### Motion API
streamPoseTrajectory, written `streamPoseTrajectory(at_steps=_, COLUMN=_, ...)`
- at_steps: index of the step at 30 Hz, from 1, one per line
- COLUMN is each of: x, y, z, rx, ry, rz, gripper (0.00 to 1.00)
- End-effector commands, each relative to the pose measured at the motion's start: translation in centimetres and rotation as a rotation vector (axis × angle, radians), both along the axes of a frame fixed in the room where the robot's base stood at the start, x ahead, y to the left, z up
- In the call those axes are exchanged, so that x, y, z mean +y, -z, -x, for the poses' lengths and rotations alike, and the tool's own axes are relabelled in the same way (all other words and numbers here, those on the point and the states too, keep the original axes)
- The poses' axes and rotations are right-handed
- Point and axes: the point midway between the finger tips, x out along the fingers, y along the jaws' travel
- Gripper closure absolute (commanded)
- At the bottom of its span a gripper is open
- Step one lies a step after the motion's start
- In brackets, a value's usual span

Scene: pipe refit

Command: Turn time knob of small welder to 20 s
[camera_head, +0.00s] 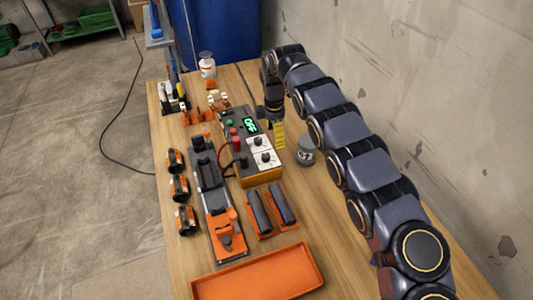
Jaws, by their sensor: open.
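The small welder (262,177) is a grey box with an orange base in the middle of the table. Its green display (250,125) appears to read "OFF". Two dark knobs sit on white dial plates: an upper knob (257,141) and a lower knob (265,157). The dial markings are too small to read, so I cannot tell which is the time knob or its setting. My gripper (274,122) points down just right of the welder's display end, apart from both knobs. It is open and looks empty; its fingertips are small and unclear.
A grey round container (306,151) stands right of the welder. An orange tray (258,276) lies at the near edge. Black-and-orange clamps (180,188) and a long rail fixture (212,185) are to the left. A white bottle (207,65) stands at the back. A wall borders the right.

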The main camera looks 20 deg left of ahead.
Motion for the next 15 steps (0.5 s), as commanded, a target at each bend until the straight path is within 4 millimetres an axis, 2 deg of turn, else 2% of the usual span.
streamPoseTrajectory(at_steps=1, x=1.0, y=0.7, z=0.4, rx=0.011, ry=-0.041, rz=-0.017, gripper=0.45)
streamPoseTrajectory(at_steps=4, x=2.1, y=1.0, z=0.8, rx=0.016, ry=-0.089, rz=-0.039, gripper=0.45)
streamPoseTrajectory(at_steps=10, x=2.3, y=2.2, z=0.9, rx=0.02, ry=-0.101, rz=-0.041, gripper=0.45)
streamPoseTrajectory(at_steps=15, x=2.2, y=4.7, z=1.0, rx=0.025, ry=-0.099, rz=-0.039, gripper=0.45)
